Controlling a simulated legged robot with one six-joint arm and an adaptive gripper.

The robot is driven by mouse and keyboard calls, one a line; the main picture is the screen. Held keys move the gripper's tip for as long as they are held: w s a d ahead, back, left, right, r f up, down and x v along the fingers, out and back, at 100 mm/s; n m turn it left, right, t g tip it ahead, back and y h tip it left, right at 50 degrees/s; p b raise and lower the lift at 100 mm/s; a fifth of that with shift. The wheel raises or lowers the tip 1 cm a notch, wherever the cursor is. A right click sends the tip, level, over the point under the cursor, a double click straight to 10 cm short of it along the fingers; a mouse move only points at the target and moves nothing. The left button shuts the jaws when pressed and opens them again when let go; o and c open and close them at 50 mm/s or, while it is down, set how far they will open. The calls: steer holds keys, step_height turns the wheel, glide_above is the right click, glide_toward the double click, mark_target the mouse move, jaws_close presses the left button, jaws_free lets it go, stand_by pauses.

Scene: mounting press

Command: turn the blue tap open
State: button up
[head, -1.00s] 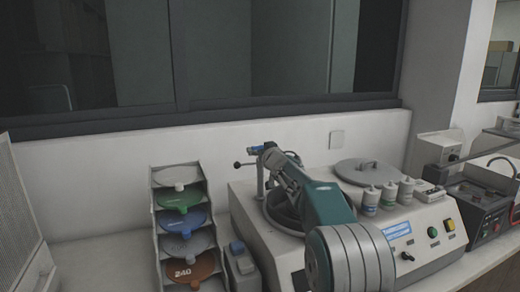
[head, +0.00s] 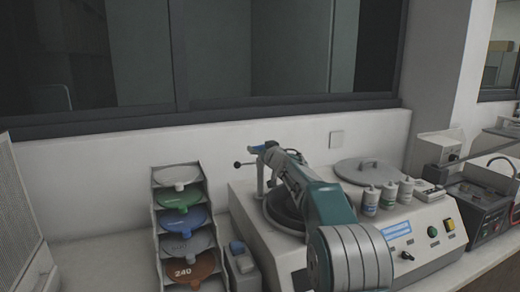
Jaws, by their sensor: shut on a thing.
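The blue tap (head: 257,149) is a small blue lever at the top of a thin upright metal post on the white machine, left of my arm. My gripper (head: 268,149) is at the end of my teal and grey arm, right at the tap. It is shut on the blue tap; the fingers are small and partly hidden by the wrist. A dark knob on a rod sticks out to the left of the post, below the tap.
The white machine (head: 425,222) carries a dark round bowl under my arm, a grey lid (head: 368,172) and several small bottles. A rack of coloured discs (head: 183,222) stands to the left. The wall is close behind.

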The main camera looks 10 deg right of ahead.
steer(key=shift+r+n+g+y, duration=0.1)
steer(key=shift+n+g+y, duration=1.1)
steer(key=shift+n+y, duration=0.95)
steer(key=shift+m+y, duration=0.35)
steer(key=o, duration=0.9)
steer(key=v, duration=1.2)
